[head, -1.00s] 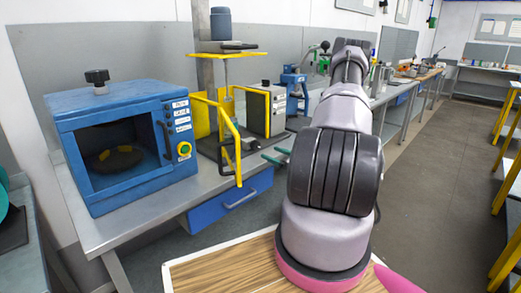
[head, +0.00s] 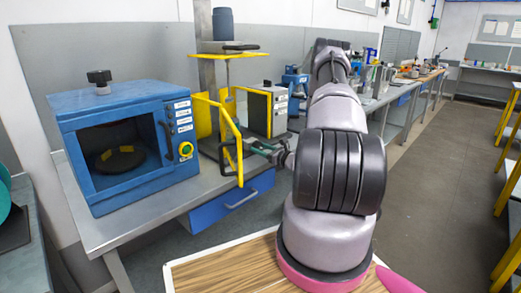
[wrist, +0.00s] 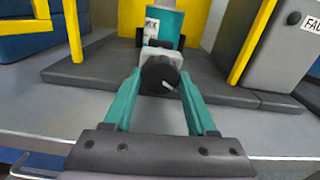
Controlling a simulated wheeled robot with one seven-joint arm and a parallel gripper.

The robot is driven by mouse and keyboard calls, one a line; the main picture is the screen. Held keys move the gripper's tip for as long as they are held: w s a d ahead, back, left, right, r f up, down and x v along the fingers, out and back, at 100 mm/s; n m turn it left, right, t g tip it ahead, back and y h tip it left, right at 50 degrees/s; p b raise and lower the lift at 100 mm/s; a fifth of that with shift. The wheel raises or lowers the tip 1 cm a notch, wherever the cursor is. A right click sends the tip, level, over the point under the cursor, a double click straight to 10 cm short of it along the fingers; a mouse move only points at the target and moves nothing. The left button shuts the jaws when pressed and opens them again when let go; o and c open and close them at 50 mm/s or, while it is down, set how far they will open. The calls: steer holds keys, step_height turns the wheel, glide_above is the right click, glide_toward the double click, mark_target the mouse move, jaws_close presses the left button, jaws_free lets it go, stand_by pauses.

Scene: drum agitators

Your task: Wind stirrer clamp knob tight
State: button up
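A round black knob (wrist: 160,76) with a pale mark on its face shows in the middle of the wrist view. It sits on a grey block in front of a teal body (wrist: 163,22) with a partly hidden label. My gripper (wrist: 160,80) has two teal fingers spread apart, one on each side of the knob; I cannot tell whether they touch it. In the head view my gripper (head: 254,148) is beside the yellow guard frame (head: 236,140) of the stirrer stand. The knob is not distinguishable there.
A blue oven-like box (head: 120,150) with its own black top knob stands left on the metal bench (head: 150,222). A grey-and-yellow control box (head: 266,110) stands just behind my gripper. A blue drawer (head: 232,202) hangs below. The floor aisle at right is clear.

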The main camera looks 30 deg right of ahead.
steer(key=c, duration=0.4)
steer(key=shift+m, duration=2.1)
steer(key=o, duration=1.4)
steer(key=shift+c, duration=0.2)
steer(key=shift+s, duration=0.15)
steer(key=v, duration=1)
steer(key=shift+s, duration=0.25)
steer(key=shift+d, duration=0.15)
